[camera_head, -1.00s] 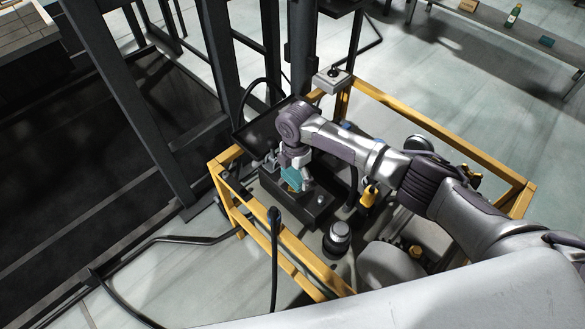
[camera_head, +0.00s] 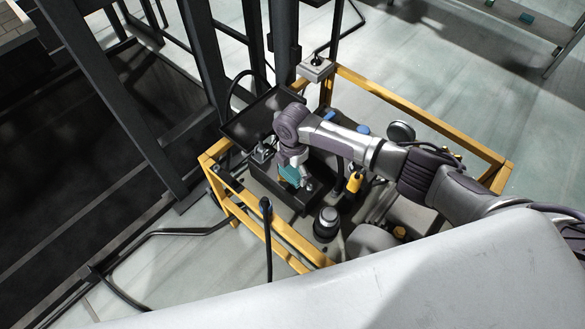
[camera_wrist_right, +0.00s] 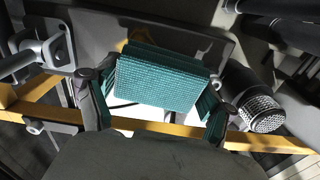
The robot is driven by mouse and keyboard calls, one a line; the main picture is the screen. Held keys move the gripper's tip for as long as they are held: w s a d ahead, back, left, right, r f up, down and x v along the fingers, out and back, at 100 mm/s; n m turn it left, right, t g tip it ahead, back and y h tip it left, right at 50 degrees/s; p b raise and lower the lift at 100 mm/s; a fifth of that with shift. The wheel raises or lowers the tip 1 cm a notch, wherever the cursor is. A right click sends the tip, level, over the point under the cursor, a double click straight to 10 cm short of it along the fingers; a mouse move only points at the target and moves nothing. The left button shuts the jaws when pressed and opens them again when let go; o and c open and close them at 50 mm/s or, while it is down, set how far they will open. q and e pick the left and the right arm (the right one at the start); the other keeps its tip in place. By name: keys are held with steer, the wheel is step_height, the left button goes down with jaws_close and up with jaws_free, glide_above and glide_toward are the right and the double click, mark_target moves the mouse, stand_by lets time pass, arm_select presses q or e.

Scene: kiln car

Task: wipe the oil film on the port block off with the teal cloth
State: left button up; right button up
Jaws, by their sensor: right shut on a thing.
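My right gripper (camera_head: 290,172) is shut on the teal cloth (camera_head: 288,175), low over a dark block (camera_head: 298,203), which I take to be the port block. In the right wrist view the folded cloth (camera_wrist_right: 160,85) hangs between the two fingers of my right gripper (camera_wrist_right: 155,100). Whether the cloth touches the block I cannot tell. The oil film is not clear; cloth and gripper cover part of the block top. My left gripper is not in view.
A yellow frame (camera_head: 425,112) surrounds the work area. A black tray (camera_head: 262,118) stands behind the block. A dark round cylinder (camera_head: 327,222) stands in front, and a yellow-tagged part (camera_head: 354,182) to the right. A black stalk (camera_head: 267,235) rises at the front rail. Dark posts stand at left.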

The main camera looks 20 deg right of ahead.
steer(key=shift+r+p, duration=3.5)
steer(key=shift+r, duration=0.05)
steer(key=shift+r+m, duration=0.5)
steer(key=shift+r, duration=0.1)
steer(key=s+d+r+m, duration=0.3)
steer(key=s+r+m, duration=0.4)
steer(key=r+m, duration=0.4)
steer(key=s+d+r+m, duration=0.3)
steer(key=s+r+m, duration=0.5)
steer(key=r+m, duration=0.3)
step_height(320, 180, up, 2)
steer(key=shift+r+m, duration=0.1)
steer(key=shift+m, duration=0.2)
steer(key=shift+s, duration=0.1)
